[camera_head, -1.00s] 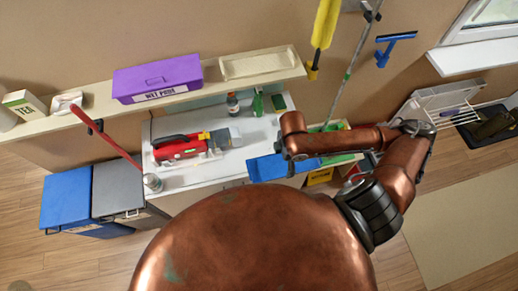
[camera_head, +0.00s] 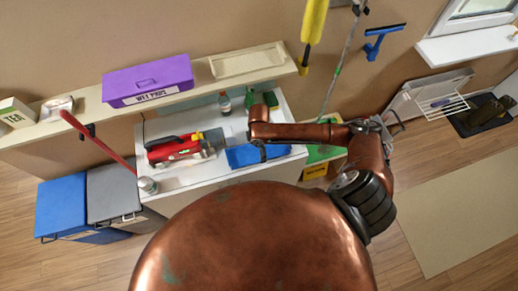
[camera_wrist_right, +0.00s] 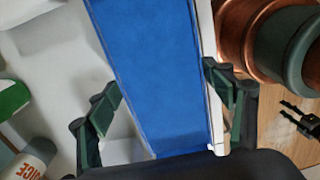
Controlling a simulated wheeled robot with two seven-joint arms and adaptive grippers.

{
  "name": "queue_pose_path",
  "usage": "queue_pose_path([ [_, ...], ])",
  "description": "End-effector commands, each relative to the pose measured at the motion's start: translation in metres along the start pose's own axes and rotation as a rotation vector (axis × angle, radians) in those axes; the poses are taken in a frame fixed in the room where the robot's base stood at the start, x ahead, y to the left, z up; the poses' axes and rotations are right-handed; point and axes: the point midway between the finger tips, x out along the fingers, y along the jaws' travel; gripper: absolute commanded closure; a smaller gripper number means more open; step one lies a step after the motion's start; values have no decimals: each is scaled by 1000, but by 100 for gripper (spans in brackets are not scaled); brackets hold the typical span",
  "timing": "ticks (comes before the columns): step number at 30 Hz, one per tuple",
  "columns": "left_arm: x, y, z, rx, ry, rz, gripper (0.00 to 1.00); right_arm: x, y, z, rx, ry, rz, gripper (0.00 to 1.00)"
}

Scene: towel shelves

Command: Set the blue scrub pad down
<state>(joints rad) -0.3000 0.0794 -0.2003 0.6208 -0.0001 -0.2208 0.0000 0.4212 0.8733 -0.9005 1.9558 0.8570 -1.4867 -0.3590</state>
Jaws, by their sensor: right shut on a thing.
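The blue scrub pad (camera_head: 243,157) is a flat blue slab over the right part of the white counter top (camera_head: 205,172) in the head view. I cannot tell whether it touches the top. In the right wrist view the pad (camera_wrist_right: 155,50) fills the middle, with a pale strip along its right side. My right gripper (camera_wrist_right: 162,85) is shut on it, with dark green fingers at either side. In the head view the gripper (camera_head: 263,152) is small and partly hidden under my copper forearm. My left gripper is not in view.
A red tool (camera_head: 172,150) lies on the counter left of the pad. A bottle (camera_head: 224,103), a green bottle (camera_head: 250,98) and a dark green block (camera_head: 271,99) stand behind. A shelf (camera_head: 205,84) with a purple box (camera_head: 148,80) runs above. Bare counter shows in front of the red tool.

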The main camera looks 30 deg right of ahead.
Motion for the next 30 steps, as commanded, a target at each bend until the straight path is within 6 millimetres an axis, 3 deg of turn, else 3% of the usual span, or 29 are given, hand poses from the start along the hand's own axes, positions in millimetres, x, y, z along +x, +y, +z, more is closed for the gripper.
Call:
queue_pose_path([
  [14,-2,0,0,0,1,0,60,12,1,0,1,1,2,46],
  [15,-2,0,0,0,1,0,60,12,1,0,1,1,3,23],
  [22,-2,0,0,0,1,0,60,12,1,0,1,1,3,8],
  [30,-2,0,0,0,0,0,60,11,1,0,1,1,3,8],
])
